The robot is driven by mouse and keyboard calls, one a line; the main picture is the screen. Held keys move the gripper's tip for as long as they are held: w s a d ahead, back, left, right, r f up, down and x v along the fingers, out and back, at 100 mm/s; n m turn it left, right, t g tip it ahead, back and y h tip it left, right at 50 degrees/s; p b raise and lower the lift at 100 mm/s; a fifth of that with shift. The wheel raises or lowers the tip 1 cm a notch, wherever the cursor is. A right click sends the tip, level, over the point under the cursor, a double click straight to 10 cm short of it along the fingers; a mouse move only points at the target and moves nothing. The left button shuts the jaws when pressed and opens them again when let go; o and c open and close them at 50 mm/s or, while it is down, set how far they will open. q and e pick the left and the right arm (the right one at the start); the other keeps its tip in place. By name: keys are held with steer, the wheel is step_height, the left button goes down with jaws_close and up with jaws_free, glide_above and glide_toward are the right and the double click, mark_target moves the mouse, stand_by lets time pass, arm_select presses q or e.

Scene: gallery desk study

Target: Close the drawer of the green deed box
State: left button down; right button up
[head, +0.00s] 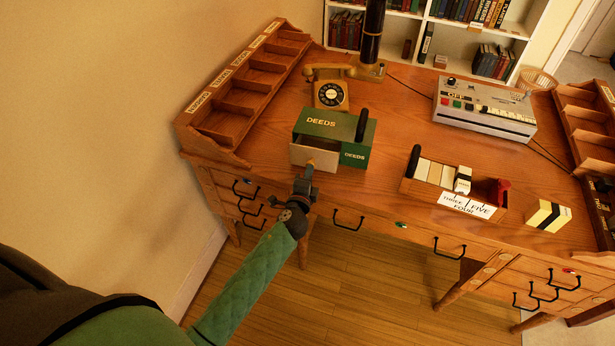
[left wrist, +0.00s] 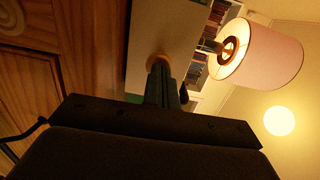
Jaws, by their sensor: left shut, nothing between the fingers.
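The green deed box (head: 335,124) stands on the desk, with "DEEDS" lettered on its top and on its green front panel at the right. Its drawer (head: 326,158) has a pale front and appears to stand out a little from the box. A round knob sits on that front; the knob (left wrist: 158,61) and pale drawer front (left wrist: 144,38) fill the middle of the left wrist view. My left gripper (head: 308,172) is shut and empty, its fingertips at the knob, seemingly touching it. Exact contact is hard to tell. My right gripper is not in view.
A yellow telephone (head: 330,92) stands behind the box. A wooden pigeonhole rack (head: 232,98) is at the left. A wooden tray of cards (head: 428,190) and a grey machine (head: 485,108) lie to the right. A dark upright handle (head: 361,125) rises beside the box.

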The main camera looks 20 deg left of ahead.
mark_target(313, 161)
arm_select(q)
steer(key=w, duration=0.4)
steer(key=shift+w, duration=0.15)
steer(key=shift+w+a, duration=0.1)
steer(key=shift+w, duration=0.35)
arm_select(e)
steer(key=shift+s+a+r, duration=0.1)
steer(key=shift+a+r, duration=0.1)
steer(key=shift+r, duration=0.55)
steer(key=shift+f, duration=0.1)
arm_select(q)
steer(key=shift+s+f, duration=0.1)
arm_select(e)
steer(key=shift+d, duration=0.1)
